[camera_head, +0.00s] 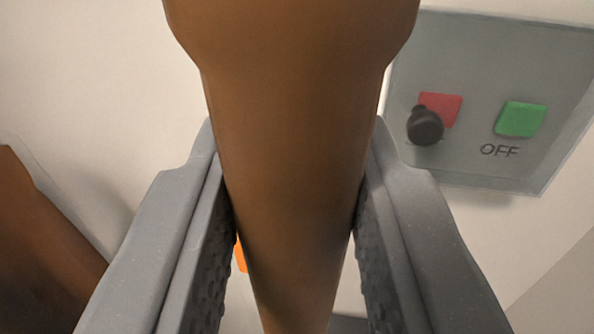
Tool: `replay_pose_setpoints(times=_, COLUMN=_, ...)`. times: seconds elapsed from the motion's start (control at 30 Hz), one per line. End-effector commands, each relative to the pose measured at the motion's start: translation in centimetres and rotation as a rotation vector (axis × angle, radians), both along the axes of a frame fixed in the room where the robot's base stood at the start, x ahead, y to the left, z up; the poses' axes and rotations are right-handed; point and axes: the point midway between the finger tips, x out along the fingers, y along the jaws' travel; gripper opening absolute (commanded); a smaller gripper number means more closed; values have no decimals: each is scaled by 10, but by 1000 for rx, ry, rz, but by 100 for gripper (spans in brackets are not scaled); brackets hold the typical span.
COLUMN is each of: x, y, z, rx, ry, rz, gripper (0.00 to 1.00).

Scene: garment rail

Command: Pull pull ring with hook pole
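My gripper (294,150) shows as two grey fingers with studded inner pads, one on each side of a thick brown pole (295,60). The pole is wide at the top of the picture and narrows towards the bottom. I take it to be the hook pole, but its hook end is out of view. No pull ring can be made out.
A grey panel (490,50) on the pale wall at the right has a red button (447,103), a green button (520,119), a black knob (425,126) and the word OFF. A brown object (40,250) stands at lower left. An orange patch (240,256) shows behind the left finger.

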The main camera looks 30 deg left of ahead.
Motion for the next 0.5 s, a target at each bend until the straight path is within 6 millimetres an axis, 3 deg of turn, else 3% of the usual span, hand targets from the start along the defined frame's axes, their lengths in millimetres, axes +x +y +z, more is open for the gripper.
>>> replay_pose_setpoints(times=0.5, x=-10, y=-4, z=-4, rx=2, ry=-1, rz=0, gripper=0)
